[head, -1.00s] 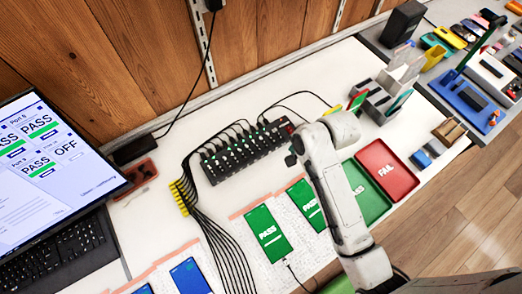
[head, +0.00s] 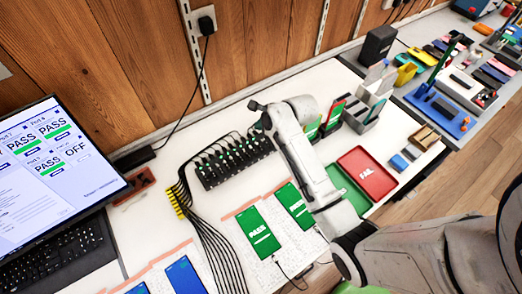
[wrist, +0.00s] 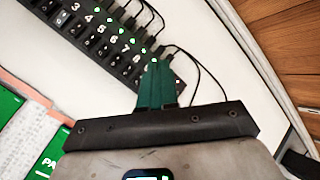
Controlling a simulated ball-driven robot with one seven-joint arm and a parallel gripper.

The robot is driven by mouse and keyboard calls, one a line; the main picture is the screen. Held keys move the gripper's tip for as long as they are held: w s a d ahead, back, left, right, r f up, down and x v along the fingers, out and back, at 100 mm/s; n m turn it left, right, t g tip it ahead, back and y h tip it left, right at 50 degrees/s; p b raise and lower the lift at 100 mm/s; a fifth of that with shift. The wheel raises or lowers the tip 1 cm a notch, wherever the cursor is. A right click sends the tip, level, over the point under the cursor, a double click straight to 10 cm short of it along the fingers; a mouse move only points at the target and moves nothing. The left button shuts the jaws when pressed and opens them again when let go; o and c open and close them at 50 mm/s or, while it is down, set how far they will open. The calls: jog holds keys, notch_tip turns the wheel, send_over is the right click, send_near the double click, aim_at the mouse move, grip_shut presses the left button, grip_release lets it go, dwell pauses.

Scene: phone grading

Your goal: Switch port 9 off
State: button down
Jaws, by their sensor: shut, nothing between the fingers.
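The black port hub (head: 235,160) lies on the white table with a row of switches, small green lights and cables. The wrist view shows the hub (wrist: 98,42) large, with white numbers rising toward its lower right end. Port 9's switch is near that end; I cannot tell its position for sure. My gripper (wrist: 155,65) has its green fingers together and empty, in front of the hub's high-numbered end and covering part of it. I cannot tell whether they touch it. In the head view the end of my arm is just beyond the hub's right end.
A monitor (head: 55,150) at the left shows several PASS tiles and one OFF tile; the tile that seems to be port 9 reads PASS. Phones, including a green PASS phone (head: 257,231), lie in front. A red FAIL tray (head: 367,172) and phone stands are at the right.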

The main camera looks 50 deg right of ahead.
jog(key=shift+f, duration=0.1)
jog(key=b, duration=0.6)
send_over(263, 150)
notch_tip(263, 150, down, 7)
jog(key=shift+w+d+r, duration=0.1)
jog(key=shift+d+r, duration=0.05)
jog(key=shift+f, duration=0.9)
jog(key=shift+f, duration=0.1)
dwell(0.9)
jog(key=shift+s+f, duration=0.2)
jog(key=shift+f, duration=0.1)
jog(key=shift+f, duration=0.35)
dwell(0.5)
jog(key=shift+r, duration=0.1)
jog(key=shift+r+p, duration=0.65)
jog(key=shift+p, duration=0.3)
